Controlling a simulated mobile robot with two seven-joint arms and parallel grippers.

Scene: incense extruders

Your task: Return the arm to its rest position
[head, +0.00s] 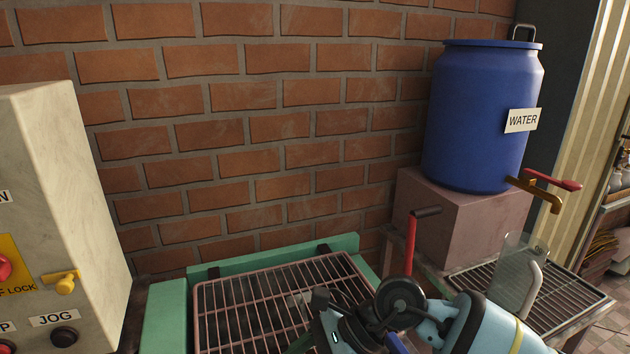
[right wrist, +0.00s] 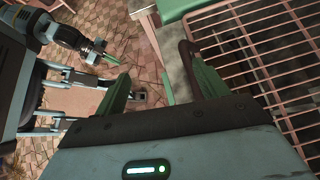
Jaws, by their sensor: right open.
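My right arm (head: 480,325) comes in from the lower right of the head view, its wrist bent over the front right of a wire grate (head: 200,312).
The grate lies in a green frame (head: 165,315) before a brick wall. A control cabinet (head: 85,180) stands left. At right are a red lever (head: 411,245), a blue water barrel (head: 480,120) on a block (head: 455,220), and a clear jug (head: 515,275) under its tap (head: 545,193).

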